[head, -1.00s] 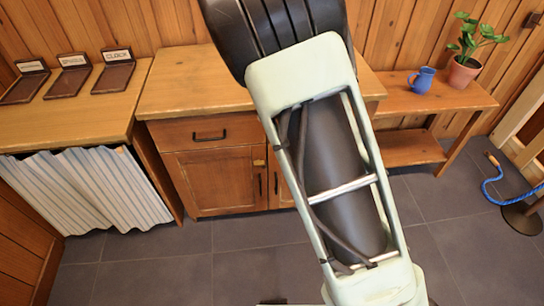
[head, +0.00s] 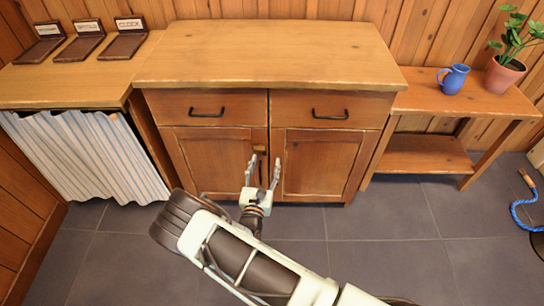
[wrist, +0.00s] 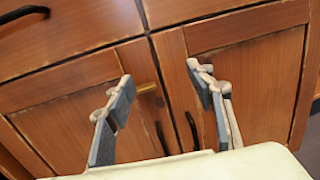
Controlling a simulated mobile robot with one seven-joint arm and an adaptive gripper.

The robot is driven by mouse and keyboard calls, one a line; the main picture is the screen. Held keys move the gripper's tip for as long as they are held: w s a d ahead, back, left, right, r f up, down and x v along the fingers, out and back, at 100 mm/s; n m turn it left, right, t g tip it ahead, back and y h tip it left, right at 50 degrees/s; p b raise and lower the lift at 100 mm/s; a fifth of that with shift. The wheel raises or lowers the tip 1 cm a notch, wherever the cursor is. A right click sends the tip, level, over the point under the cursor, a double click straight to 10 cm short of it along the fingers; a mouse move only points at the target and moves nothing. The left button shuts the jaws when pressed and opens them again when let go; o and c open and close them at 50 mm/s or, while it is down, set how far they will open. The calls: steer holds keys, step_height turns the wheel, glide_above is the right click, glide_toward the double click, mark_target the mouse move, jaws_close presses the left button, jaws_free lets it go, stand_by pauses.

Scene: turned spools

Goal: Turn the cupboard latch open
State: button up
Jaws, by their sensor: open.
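The wooden cupboard (head: 330,165) has two lower doors meeting at a middle seam. A small brass latch (head: 259,149) sits near the top of that seam. In the wrist view the latch (wrist: 147,87) is a short bar lying roughly crosswise, seen between my fingers. My gripper (head: 265,166) is open and empty in front of the doors, pointing at the seam just below the latch in the head view. In the wrist view my gripper's fingers (wrist: 160,78) stand on either side of the latch. I cannot tell whether either finger touches it.
Dark door handles (wrist: 162,138) flank the seam below the latch. Two drawers with black pulls (head: 207,113) are above the doors.

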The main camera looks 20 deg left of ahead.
step_height(320, 180, down, 5)
steer(key=s+a+n+y, duration=0.2)
steer(key=b+x, duration=0.2)
steer(key=x, duration=0.8)
steer(key=shift+w+a+g+b, duration=0.15)
steer(key=shift+a+g+b, duration=0.2)
steer(key=shift+g, duration=0.05)
steer(key=shift+f, duration=0.1)
steer(key=c, duration=1.2)
